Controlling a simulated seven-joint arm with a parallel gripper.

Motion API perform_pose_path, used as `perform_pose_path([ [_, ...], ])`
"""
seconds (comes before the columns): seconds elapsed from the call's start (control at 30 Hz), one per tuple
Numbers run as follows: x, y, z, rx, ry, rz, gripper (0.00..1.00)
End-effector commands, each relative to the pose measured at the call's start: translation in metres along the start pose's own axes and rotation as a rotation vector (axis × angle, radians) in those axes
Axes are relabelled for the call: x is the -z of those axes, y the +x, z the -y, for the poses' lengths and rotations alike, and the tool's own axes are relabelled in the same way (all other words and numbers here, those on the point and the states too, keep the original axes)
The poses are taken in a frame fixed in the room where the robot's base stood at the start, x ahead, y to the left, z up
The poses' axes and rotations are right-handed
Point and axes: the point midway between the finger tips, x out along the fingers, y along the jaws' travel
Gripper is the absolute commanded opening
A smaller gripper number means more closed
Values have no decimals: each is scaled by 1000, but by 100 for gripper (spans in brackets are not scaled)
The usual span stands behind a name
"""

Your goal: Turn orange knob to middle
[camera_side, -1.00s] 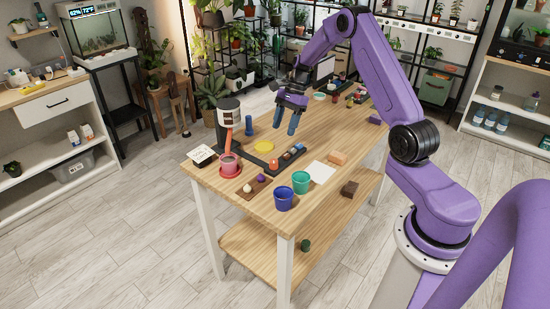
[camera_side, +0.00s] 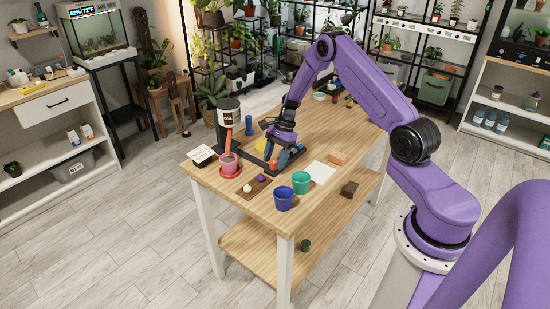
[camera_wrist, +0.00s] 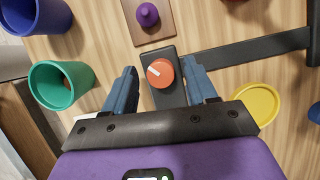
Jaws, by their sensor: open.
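The orange knob (camera_wrist: 160,73) sits on a dark panel (camera_wrist: 163,96) on the wooden table, with a white pointer mark toward its upper left in the wrist view. It also shows as a small orange spot in the side view (camera_side: 273,164). My gripper (camera_wrist: 160,80) is open, with one blue finger on each side of the knob and panel. Gaps show between the fingers and the knob in the wrist view. In the side view my gripper (camera_side: 283,160) is low over the panel. The panel's other controls are hidden behind my gripper.
A purple knob (camera_wrist: 147,15) on a brown board stands just beyond the panel. A green pot (camera_wrist: 62,86) and a blue pot (camera_wrist: 38,14) stand to the left. A dark bar (camera_wrist: 250,48) runs rightward from the panel.

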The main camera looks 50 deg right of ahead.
Motion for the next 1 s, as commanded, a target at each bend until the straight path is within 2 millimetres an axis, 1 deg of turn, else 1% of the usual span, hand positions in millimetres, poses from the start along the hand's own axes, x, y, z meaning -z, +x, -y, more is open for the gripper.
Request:
perform_pose_path([
  [0.1,0,0,0,0,0,0,57],
  [0.17,0,0,0,0,0,0,37],
  [0.2,0,0,0,0,0,0,24],
  [0.27,0,0,0,0,0,0,5],
  [0.3,0,0,0,0,0,0,2],
  [0.47,0,0,0,-2,-4,0,2],
  [0.67,0,-1,1,-20,-49,0,2],
  [0.87,0,0,2,-67,-161,0,2],
  [1.0,0,-1,3,-112,-271,-1,2],
])
